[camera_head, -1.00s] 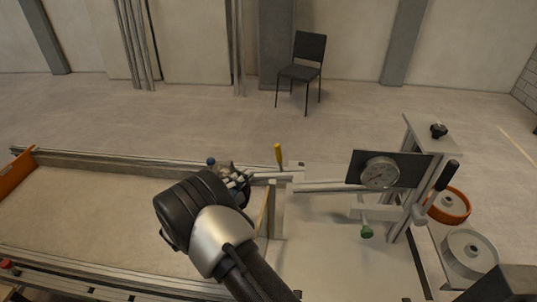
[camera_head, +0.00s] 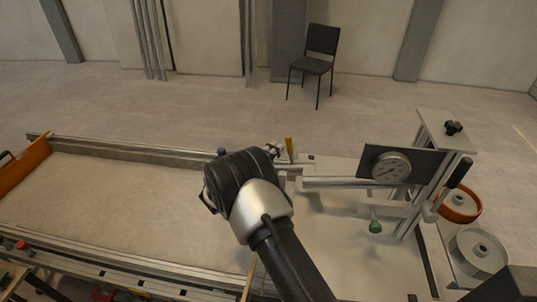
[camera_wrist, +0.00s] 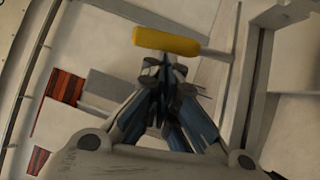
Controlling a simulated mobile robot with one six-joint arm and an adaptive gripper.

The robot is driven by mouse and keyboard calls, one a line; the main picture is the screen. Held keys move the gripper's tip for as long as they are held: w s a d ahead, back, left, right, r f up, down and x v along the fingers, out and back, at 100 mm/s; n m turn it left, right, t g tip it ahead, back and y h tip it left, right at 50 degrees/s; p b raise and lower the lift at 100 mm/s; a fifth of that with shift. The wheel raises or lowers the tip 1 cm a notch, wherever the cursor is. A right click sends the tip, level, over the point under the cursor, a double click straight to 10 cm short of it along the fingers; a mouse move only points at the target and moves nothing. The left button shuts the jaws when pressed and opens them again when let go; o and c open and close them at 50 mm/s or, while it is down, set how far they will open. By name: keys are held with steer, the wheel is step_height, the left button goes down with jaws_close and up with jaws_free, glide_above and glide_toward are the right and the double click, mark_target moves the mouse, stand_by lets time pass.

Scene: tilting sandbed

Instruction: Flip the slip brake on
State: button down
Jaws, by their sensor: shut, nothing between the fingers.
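A lever with a yellow handle (camera_head: 289,145) stands at the far edge of the sandbed frame, by the end of a metal rail. The frames carry no label showing whether it is the slip brake. My gripper (camera_head: 274,149) is just left of the yellow handle, partly hidden behind my wrist. In the wrist view, the yellow handle (camera_wrist: 166,41) lies crosswise just beyond my shut, empty fingertips (camera_wrist: 164,70). I cannot tell whether they touch it. Another lever with a black handle (camera_head: 459,172) leans up and right by the dial.
A round dial gauge (camera_head: 391,168) on a dark plate and a green knob (camera_head: 375,227) are to the right. The sandbed (camera_head: 110,195) spreads left, with an orange end board (camera_head: 22,167). An orange ring (camera_head: 458,205) and a grey wheel (camera_head: 480,252) sit far right.

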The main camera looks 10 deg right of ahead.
steer(key=shift+d, duration=0.1)
steer(key=shift+s+d+r+b, duration=0.15)
steer(key=shift+d+r+b, duration=0.2)
steer(key=shift+d+b, duration=0.15)
steer(key=shift+s+d+r+b, duration=0.15)
steer(key=shift+d+r+b, duration=0.2)
steer(key=shift+d+b, duration=0.15)
